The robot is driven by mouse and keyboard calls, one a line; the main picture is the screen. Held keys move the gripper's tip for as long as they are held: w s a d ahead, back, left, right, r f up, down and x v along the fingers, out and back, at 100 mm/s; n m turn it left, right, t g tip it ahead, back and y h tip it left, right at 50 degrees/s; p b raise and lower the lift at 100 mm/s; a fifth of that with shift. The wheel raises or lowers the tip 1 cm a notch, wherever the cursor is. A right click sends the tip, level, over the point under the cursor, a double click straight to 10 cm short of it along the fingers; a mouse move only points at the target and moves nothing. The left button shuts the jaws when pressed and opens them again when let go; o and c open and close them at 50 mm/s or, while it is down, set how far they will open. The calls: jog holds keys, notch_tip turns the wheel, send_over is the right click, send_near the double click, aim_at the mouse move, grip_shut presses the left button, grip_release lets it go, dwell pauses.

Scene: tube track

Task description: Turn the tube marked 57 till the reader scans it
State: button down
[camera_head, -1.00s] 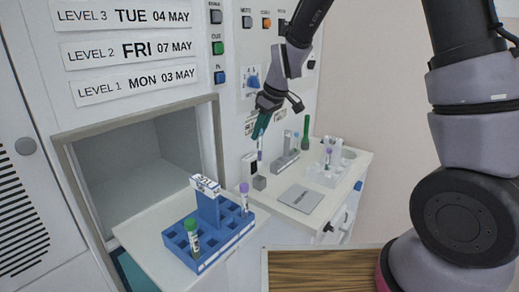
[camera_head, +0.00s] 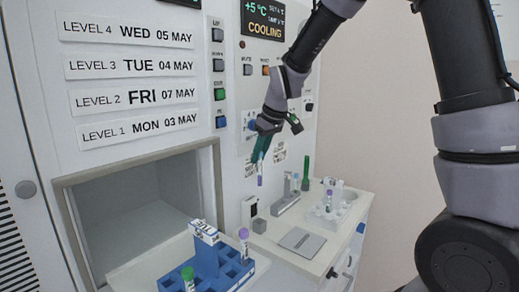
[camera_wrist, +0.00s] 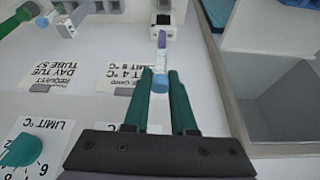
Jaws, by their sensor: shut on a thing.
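My gripper (camera_wrist: 167,96) is shut on a tube (camera_wrist: 162,60), whose blue end sits between the green fingertips. The tube has a white label and a purple far end; no number on it is readable. In the head view, my gripper (camera_head: 260,156) holds the tube (camera_head: 260,174) hanging down in front of the wall panel, above the side counter. A small dark-fronted box (camera_head: 250,208), perhaps the reader, stands below the tube; a similar box shows beyond the tube's far end in the wrist view (camera_wrist: 163,19). A panel note (camera_wrist: 47,66) mentions tube 57.
A blue rack (camera_head: 207,262) with a green-capped and a purple-capped tube sits on a shelf before an open hatch (camera_head: 140,205). The side counter holds a flat grey plate (camera_head: 300,240), a grey stand (camera_head: 286,203) and a white tube holder (camera_head: 328,213). Knobs and buttons stick out from the panel.

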aim_at(261, 184)
notch_tip(261, 184, down, 7)
jog(key=shift+s+r+m+t+h, duration=0.1)
jog(key=shift+m+t+h, duration=0.2)
jog(key=shift+m, duration=0.8)
jog(key=shift+f, duration=2.25)
jog(key=shift+f, duration=0.75)
jog(key=shift+f, duration=0.25)
jog(key=shift+f, duration=0.2)
jog(key=shift+f, duration=0.4)
